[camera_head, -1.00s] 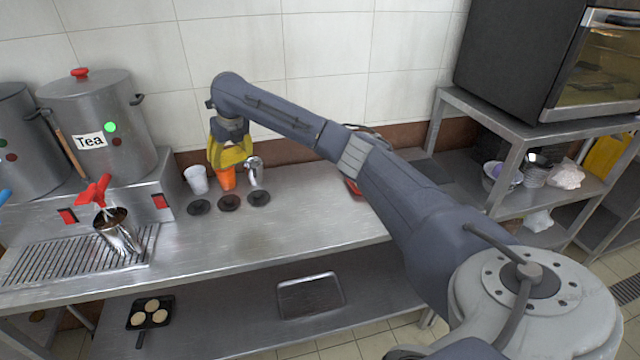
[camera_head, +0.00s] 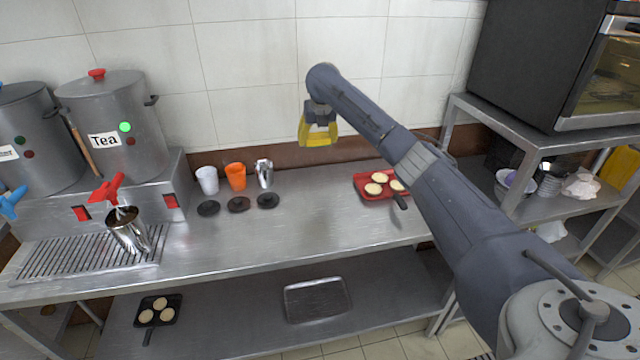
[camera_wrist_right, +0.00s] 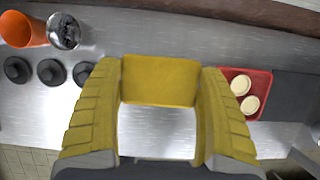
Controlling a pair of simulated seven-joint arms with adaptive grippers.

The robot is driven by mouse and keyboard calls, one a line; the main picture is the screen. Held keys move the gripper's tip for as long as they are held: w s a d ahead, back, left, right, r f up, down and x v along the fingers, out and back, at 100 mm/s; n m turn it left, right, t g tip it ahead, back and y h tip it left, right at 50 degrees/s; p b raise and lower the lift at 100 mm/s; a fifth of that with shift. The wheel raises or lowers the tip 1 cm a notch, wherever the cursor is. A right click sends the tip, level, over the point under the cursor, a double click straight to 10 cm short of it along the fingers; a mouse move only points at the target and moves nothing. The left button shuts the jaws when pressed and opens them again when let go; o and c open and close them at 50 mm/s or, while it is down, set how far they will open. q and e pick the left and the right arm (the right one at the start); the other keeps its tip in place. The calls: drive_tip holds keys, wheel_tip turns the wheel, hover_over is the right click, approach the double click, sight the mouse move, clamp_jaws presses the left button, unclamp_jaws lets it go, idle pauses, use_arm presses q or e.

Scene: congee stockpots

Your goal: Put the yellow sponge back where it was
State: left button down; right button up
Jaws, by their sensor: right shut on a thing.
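My right gripper (camera_head: 318,138) hangs above the back part of the steel counter, right of the cups. Its yellow ribbed fingers are shut on the yellow sponge (camera_wrist_right: 160,80), a flat block held between the fingertips in the right wrist view. In the head view the sponge is hard to tell apart from the yellow fingers. Bare counter (camera_wrist_right: 155,132) shows beneath it, and it looks held clear of the surface. My left gripper is not in view.
A white cup (camera_head: 207,181), an orange cup (camera_head: 236,178) and a metal cup (camera_head: 264,174) stand left of the gripper, with dark lids (camera_head: 238,204) before them. A red tray (camera_head: 371,191) with pale round cakes lies to the right. Counter between is clear.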

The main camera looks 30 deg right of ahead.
sight(317, 185)
wheel_tip(317, 185, down, 18)
drive_tip(key=shift+r, duration=0.2)
idle(0.4)
drive_tip(key=o, duration=1.1)
drive_tip(key=shift+f, duration=0.15)
drive_tip(key=v, duration=1.2)
drive_tip(key=shift+w+r, duration=0.1)
drive_tip(key=shift+r, duration=0.15)
